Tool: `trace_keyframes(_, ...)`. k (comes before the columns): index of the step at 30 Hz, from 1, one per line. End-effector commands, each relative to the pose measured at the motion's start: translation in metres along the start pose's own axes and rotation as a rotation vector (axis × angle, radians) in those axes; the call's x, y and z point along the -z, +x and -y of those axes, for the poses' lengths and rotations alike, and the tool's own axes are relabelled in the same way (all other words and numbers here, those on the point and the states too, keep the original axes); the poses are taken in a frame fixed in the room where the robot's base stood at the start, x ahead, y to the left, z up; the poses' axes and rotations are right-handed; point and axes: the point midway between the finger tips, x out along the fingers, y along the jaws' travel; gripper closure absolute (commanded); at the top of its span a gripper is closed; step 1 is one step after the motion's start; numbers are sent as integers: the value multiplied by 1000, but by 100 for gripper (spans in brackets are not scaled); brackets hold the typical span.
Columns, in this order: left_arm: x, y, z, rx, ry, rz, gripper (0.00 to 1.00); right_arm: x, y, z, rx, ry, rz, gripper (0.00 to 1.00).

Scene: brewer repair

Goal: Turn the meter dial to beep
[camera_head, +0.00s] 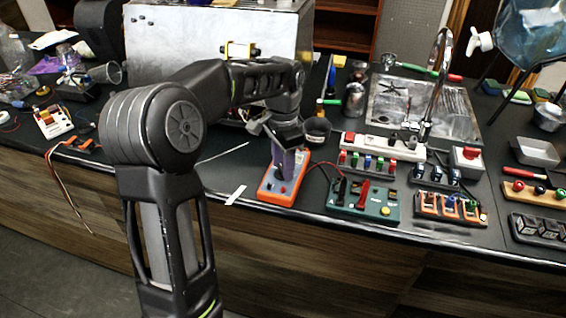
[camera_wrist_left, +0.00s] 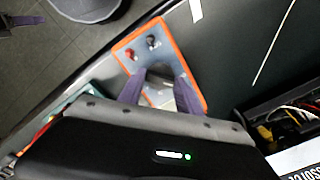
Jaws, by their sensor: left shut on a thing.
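The orange-edged meter (camera_head: 270,188) lies on the dark counter near its front edge, below my left gripper. It also shows in the left wrist view (camera_wrist_left: 124,49), with a red and a black jack (camera_wrist_left: 152,42) at one end of its grey face. My left gripper (camera_head: 288,163) points down at the meter, its purple fingers over the face. In the left wrist view the fingers (camera_wrist_left: 159,84) stand either side of the dial area and are shut on the dial.
A green box with red and black probes (camera_head: 364,199) sits right of the meter, with a red lead running toward it. Racks of coloured parts (camera_head: 450,207) and a sink (camera_head: 425,103) are further right. A large metal machine (camera_head: 215,40) stands behind.

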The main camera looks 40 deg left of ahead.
Motion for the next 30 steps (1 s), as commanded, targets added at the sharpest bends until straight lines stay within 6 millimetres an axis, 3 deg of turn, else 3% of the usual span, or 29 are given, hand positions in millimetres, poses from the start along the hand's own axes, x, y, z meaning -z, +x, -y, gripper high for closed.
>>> trace_keyframes(30,0,-1,0,1,962,-1,100,-2,-14,4,-5,4,4,64)
